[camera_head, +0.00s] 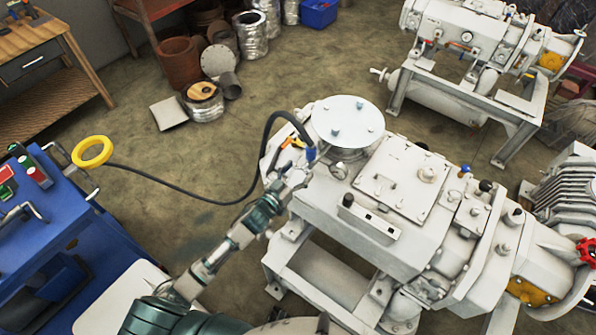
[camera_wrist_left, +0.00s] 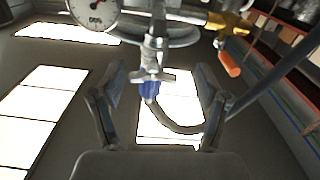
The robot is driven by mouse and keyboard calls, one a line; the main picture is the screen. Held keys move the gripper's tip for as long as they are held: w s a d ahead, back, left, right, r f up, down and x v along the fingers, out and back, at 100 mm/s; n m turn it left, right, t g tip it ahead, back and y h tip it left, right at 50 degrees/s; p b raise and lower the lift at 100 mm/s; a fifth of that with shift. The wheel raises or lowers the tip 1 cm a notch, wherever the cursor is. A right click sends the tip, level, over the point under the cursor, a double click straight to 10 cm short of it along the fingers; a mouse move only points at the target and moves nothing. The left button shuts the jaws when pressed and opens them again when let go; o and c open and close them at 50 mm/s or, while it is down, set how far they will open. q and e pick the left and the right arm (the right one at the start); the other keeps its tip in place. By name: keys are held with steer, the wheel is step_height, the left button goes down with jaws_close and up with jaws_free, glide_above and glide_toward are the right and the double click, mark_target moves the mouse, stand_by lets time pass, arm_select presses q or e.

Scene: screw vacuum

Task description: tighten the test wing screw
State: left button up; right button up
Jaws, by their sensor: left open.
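The vacuum machine (camera_head: 400,175) stands on a frame right of centre in the head view. My left gripper (camera_head: 296,172) is at its left end, near a small fitting with a blue part (camera_head: 310,153). In the left wrist view my left gripper (camera_wrist_left: 158,82) is open. A metal wing-shaped piece (camera_wrist_left: 153,76), which looks like the test wing screw, lies between the two spread fingers, with a blue connector (camera_wrist_left: 150,91) beside it. I see space on both sides, so the fingers appear apart from it. In the head view the screw is too small to make out. My right gripper is not visible.
A round gauge (camera_wrist_left: 94,10) and an orange-handled valve (camera_wrist_left: 229,63) are close to the left gripper. A second machine (camera_head: 480,50) stands behind on open floor.

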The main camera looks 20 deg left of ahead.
arm_select(q)
steer(key=shift+d, duration=0.4)
steer(key=shift+c, duration=1.2)
steer(key=c, duration=0.9)
steer(key=shift+c, duration=0.2)
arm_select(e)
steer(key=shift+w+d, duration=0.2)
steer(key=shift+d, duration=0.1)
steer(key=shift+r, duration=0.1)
